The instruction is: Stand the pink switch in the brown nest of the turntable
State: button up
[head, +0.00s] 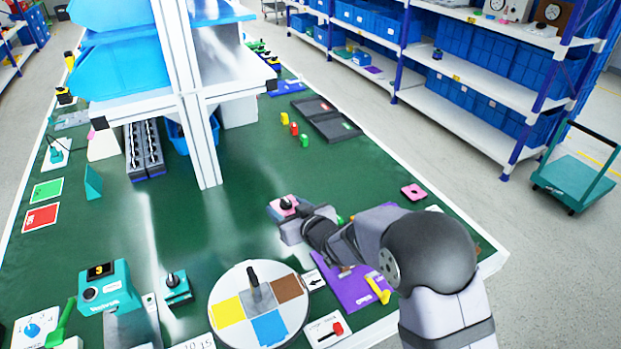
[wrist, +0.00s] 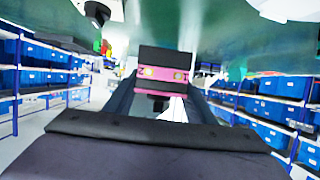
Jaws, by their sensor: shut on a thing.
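The pink switch (head: 284,204), with a black knob on top, is held in my gripper (head: 290,215) above the green table, roughly upright. In the wrist view the pink switch (wrist: 163,74) shows as a pink band with black parts between the two fingers, which are shut on it. The turntable (head: 226,335) is a white disc at the front with yellow, blue and brown patches. The brown nest (head: 288,288) is on its right side and looks empty. A grey piece with a black lever (head: 258,289) stands near the disc's middle. My gripper is behind the turntable, apart from it.
A purple mat (head: 350,290) with a yellow piece lies right of the turntable, under my arm. A teal switch (head: 176,287) and a teal device (head: 108,288) stand to the left. A white post (head: 203,140) rises behind. A pink plate (head: 413,191) lies at right.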

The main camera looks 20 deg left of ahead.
jog(key=w+d+f+p, duration=0.1)
jog(key=w+d+p, duration=0.1)
jog(key=d, duration=1)
jog(key=w+d+f+p, duration=0.1)
jog(key=d+p, duration=0.1)
jog(key=d, duration=0.9)
jog(key=shift+y, duration=0.3)
jog(key=s+d+f, duration=0.1)
jog(key=s+d, duration=0.1)
jog(key=d, duration=0.2)
jog(key=s+d+f, duration=0.1)
jog(key=s+d, duration=0.1)
jog(key=d, duration=0.2)
jog(key=s+d+f, duration=0.1)
jog(key=s+d, duration=0.1)
jog(key=d, duration=0.2)
jog(key=shift+s+d, duration=0.1)
jog(key=s+d+n, duration=0.1)
jog(key=s+d, duration=0.5)
jog(key=s, duration=0.4)
jog(key=shift+d+f+g+p, duration=0.25)
jog(key=shift+f+g+p, duration=0.15)
jog(key=shift+f, duration=0.05)
jog(key=shift+w, duration=0.1)
